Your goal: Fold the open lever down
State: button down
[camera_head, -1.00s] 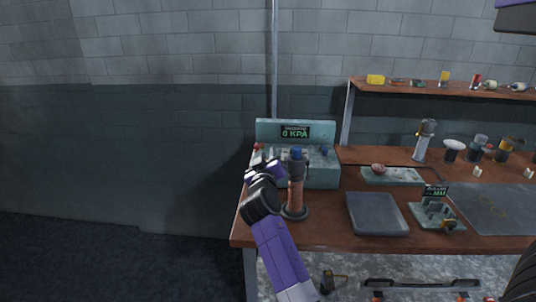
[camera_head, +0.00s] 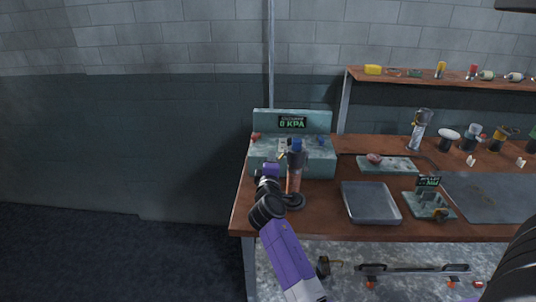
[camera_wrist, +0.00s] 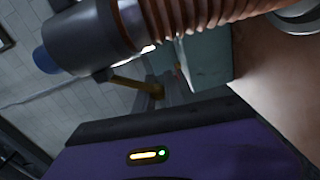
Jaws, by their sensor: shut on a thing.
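A stand with a ribbed copper column (camera_head: 294,182), a dark grey head (camera_head: 297,158) and a blue cap (camera_head: 297,145) is upright near the bench's left end. In the wrist view, the grey head (camera_wrist: 95,40) and ribbed column (camera_wrist: 200,15) fill the top. A yellow lever (camera_wrist: 132,83) sticks out sideways from the head. My gripper (camera_head: 274,165) is just left of the stand at head height. In the wrist view, my gripper (camera_wrist: 168,88) is shut on the lever's outer end. The fingertips are partly hidden and dark.
A teal console (camera_head: 318,160) with a kPa display stands close behind the stand. A grey tray (camera_head: 371,217) and a small teal fixture (camera_head: 430,203) lie to the right on the brown bench (camera_head: 330,225). A shelf (camera_head: 440,83) with small parts runs behind. Left of the bench is open floor.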

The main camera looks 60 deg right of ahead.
jog(key=shift+s+d+f+n+p, duration=0.1)
jog(key=shift+s+n+p, duration=0.15)
jog(key=shift+n, duration=0.4)
jog(key=shift+s+d+f+n+p, duration=0.1)
jog(key=shift+s+n+p, duration=0.2)
jog(key=shift+n, duration=0.4)
jog(key=shift+s+d+f+n+p, duration=0.1)
jog(key=shift+n+p, duration=0.25)
jog(key=shift+n, duration=0.3)
jog(key=c, duration=1.1)
grip_release()
jog(key=shift+c, duration=0.2)
